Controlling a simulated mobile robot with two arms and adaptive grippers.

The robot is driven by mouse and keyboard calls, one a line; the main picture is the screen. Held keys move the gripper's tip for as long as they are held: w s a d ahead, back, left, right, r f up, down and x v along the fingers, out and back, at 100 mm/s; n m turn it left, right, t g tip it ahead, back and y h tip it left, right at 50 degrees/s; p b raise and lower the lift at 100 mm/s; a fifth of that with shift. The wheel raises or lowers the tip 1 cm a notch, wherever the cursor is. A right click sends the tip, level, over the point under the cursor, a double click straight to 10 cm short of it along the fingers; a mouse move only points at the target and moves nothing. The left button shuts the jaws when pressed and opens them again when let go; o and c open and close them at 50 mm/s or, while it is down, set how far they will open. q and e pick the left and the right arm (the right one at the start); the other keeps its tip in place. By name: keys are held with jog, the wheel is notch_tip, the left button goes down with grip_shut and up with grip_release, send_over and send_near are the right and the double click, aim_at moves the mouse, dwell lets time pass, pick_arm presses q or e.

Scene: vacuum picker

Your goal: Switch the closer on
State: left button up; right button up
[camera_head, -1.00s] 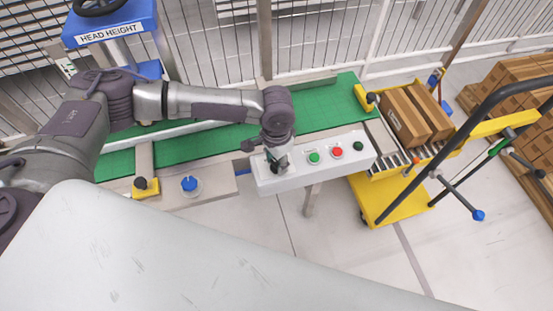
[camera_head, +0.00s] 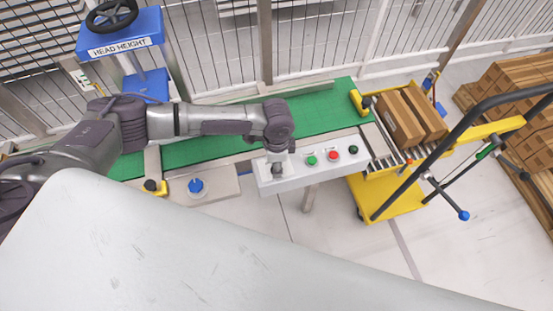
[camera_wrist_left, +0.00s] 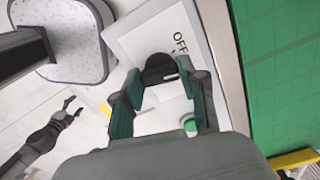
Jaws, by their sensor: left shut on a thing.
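The white control panel (camera_head: 325,172) stands in front of the green conveyor in the head view. It carries green, red and dark green buttons in a row. My left gripper (camera_head: 278,170) points down at the panel's left end and hides the switch there. In the left wrist view a black knob (camera_wrist_left: 158,66) sits on the white panel, with the word OFF beside it. My left gripper (camera_wrist_left: 162,90) is shut on this knob, with one finger on each side. My right gripper (camera_wrist_left: 74,107) shows small in the left wrist view, apart from the panel, its fingertips apart.
The green conveyor (camera_head: 320,113) runs behind the panel. A blue button (camera_head: 196,185) sits left of the panel. A yellow cart (camera_head: 383,200) and brown cartons (camera_head: 400,120) stand to the right. A wire fence closes off the back.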

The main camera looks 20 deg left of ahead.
pick_arm(q)
jog(key=shift+r+m+p, duration=0.1)
jog(key=shift+m+p, duration=0.35)
jog(key=shift+m, duration=0.55)
jog(key=o, duration=1.1)
jog(key=shift+o, duration=0.2)
notch_tip(320, 180, up, 12)
